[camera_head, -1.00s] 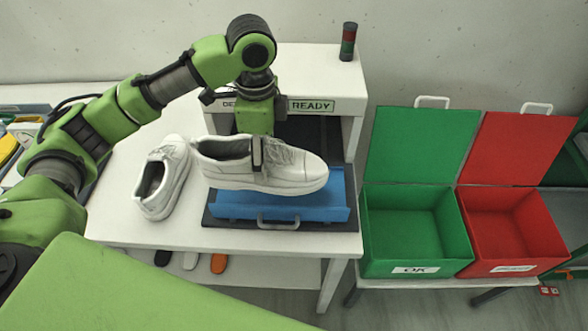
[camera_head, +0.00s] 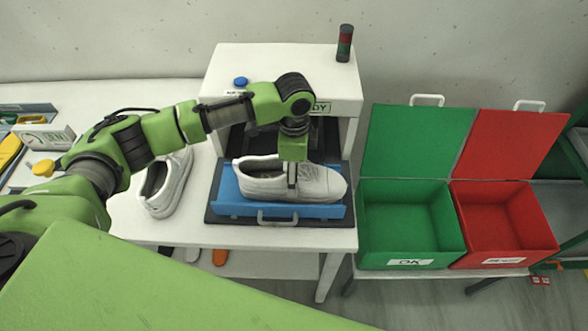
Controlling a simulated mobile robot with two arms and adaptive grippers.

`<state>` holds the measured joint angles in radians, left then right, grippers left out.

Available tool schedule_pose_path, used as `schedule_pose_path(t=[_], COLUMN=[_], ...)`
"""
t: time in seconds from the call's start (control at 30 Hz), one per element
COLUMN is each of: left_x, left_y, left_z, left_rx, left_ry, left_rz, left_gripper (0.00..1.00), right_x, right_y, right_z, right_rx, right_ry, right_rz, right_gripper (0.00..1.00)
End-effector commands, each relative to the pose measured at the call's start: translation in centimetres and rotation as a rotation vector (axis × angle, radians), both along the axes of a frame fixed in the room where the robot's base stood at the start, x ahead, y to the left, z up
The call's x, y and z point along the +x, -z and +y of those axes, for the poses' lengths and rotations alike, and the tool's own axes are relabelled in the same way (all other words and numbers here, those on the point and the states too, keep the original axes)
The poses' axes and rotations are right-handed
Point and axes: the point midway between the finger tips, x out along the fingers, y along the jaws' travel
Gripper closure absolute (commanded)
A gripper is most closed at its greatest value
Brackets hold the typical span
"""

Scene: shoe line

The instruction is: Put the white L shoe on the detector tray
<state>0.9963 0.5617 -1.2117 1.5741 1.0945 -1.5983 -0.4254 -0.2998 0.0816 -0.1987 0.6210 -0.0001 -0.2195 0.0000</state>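One white shoe (camera_head: 320,184) is at the blue detector tray (camera_head: 228,192), toe to the right. It looks to be on or just above the tray; I cannot tell which. My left gripper (camera_head: 292,180) points down at the shoe's tongue and side, with a finger against it, and appears to be gripping it. A second white shoe (camera_head: 166,186) stands on the white table to the left of the tray, partly hidden by my arm. I cannot read an L or R mark on either shoe. My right gripper is not in view.
The white detector housing (camera_head: 240,58) stands behind the tray, with a signal light (camera_head: 344,44) on top. An open green box (camera_head: 410,225) and an open red box (camera_head: 505,222) stand to the right. A tray handle (camera_head: 277,217) faces the front.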

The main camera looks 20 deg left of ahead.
Motion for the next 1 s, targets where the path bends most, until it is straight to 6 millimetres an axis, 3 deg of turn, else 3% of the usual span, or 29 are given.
schedule_pose_path(t=[0.17,0.2,0.23,0.67,0.77,1.0], left_x=[0.0,0.0,0.0,0.1,0.2,0.2], left_y=[0.1,0.2,0.1,-0.4,-1.7,-6.7], left_z=[0.0,0.0,0.0,0.0,0.0,-0.1], left_rx=[-0.002,-0.001,-0.001,-0.001,-0.002,-0.003], left_ry=[0.000,0.000,0.000,0.000,0.001,0.001], left_rz=[-0.001,0.000,0.000,-0.002,-0.005,-0.006], left_gripper=[0.70,0.24,0.18,0.18,0.18,0.18], right_x=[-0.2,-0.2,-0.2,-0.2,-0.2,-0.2], right_y=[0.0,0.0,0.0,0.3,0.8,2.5], right_z=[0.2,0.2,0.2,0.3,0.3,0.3], right_rx=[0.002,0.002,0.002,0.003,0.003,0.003], right_ry=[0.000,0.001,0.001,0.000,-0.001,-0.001], right_rz=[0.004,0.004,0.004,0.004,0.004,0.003], right_gripper=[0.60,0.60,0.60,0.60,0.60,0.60])
